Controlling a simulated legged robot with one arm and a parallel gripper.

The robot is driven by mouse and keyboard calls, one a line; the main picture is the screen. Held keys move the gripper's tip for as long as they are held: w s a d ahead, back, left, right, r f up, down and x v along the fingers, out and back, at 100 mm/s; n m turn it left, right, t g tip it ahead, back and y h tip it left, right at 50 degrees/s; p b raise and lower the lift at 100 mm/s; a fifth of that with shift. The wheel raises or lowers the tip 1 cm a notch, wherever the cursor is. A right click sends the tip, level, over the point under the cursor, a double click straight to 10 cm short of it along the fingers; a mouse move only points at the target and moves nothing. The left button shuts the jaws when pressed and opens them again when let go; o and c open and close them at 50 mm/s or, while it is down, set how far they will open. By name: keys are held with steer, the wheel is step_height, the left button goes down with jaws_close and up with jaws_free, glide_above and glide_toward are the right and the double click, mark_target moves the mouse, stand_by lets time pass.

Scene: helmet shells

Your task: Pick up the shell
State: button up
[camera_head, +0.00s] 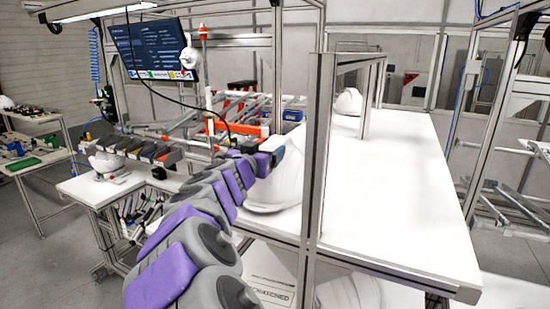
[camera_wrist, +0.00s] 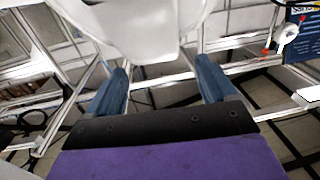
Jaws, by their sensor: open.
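A white helmet shell (camera_head: 280,190) stands on the white table at its near left end, partly behind the metal post and my arm. My gripper (camera_head: 278,153) is at the upper left of this shell in the head view. In the wrist view my gripper (camera_wrist: 161,66) is open, with its two blue fingers apart. A white shell (camera_wrist: 140,28) fills the top middle of that view, at and beyond the fingertips. Its lower part reaches into the space between them. I cannot tell whether either finger touches it.
A metal frame post (camera_head: 318,150) stands just right of the near shell. Another white shell (camera_head: 348,102) sits farther back on the table (camera_head: 410,200), whose right part is clear. A white shape (camera_head: 350,292) is on the shelf below. A monitor (camera_head: 155,50) hangs at the back left.

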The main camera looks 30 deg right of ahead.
mark_target(268, 147)
steer(key=shift+w+d, duration=0.25)
steer(key=shift+d, duration=0.55)
steer(key=shift+w+d+p, duration=0.2)
steer(key=shift+d+p, duration=0.15)
steer(key=shift+p, duration=0.35)
steer(key=shift+w+p, duration=0.3)
steer(key=shift+p, duration=0.15)
steer(key=shift+w+f+p, duration=0.1)
steer(key=shift+w+p, duration=0.65)
steer(key=shift+w, duration=0.15)
steer(key=shift+d+f, duration=0.1)
steer(key=shift+d, duration=1.1)
steer(key=shift+c, duration=0.4)
steer(key=c, duration=0.3)
steer(key=shift+a, duration=0.75)
steer(key=c, duration=0.6)
steer(key=shift+d, duration=0.35)
jaws_close()
